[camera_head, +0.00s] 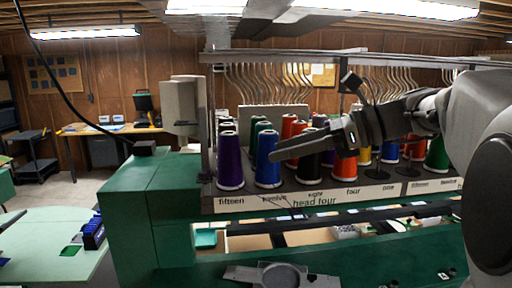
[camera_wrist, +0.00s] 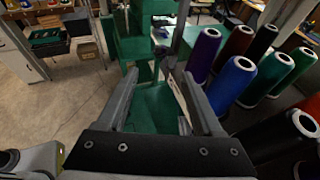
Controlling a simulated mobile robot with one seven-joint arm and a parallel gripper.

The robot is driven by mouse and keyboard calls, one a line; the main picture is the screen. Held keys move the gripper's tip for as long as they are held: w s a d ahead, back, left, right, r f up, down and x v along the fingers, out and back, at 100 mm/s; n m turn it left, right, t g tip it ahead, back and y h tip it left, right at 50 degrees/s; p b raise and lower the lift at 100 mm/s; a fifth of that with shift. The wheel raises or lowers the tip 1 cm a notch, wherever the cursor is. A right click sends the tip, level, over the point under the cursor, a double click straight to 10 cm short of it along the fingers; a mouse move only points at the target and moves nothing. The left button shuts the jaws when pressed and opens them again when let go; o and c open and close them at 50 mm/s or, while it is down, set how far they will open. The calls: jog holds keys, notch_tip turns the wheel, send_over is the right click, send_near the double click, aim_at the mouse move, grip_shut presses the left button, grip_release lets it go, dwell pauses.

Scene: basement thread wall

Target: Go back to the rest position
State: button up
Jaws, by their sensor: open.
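My gripper (camera_head: 285,149) is at the end of my arm, which reaches in from the right over the thread rack in the head view. It points left, in front of the blue and black cones. In the wrist view the two fingers of my gripper (camera_wrist: 165,95) stand wide apart with nothing between them. A blue thread cone (camera_head: 267,160) stands upright close by the fingers, and it also shows in the wrist view (camera_wrist: 231,86), right of the right finger. A purple cone (camera_head: 230,162) stands left of the blue one.
More thread cones, black (camera_head: 309,166) and orange (camera_head: 344,165) among them, fill the labelled rack (camera_head: 222,204). The green machine body (camera_head: 150,195) lies left of the rack. A pale table (camera_head: 40,255) stands at the lower left. Open floor (camera_wrist: 65,115) shows left in the wrist view.

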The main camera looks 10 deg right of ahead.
jog(key=s+a+f+n+g+h, duration=0.1)
jog(key=s+a+f+n+h, duration=0.15)
jog(key=s+f+n, duration=0.3)
jog(key=s+a+f+n+g+h, duration=0.1)
jog(key=s+a+f+n+h, duration=0.1)
jog(key=s+f+n+h, duration=0.35)
jog(key=s+d+f+n+t+h, duration=0.1)
jog(key=s+f+n+h, duration=0.1)
jog(key=f+n, duration=0.3)
jog(key=s+d+f+n+t+h, duration=0.1)
jog(key=s+d+f+n+h, duration=0.1)
jog(key=s+f+n, duration=0.2)
jog(key=f+n, duration=0.1)
jog(key=n, duration=0.1)
jog(key=shift+s+d+n+h, duration=0.25)
jog(key=shift+s+n+h, duration=0.15)
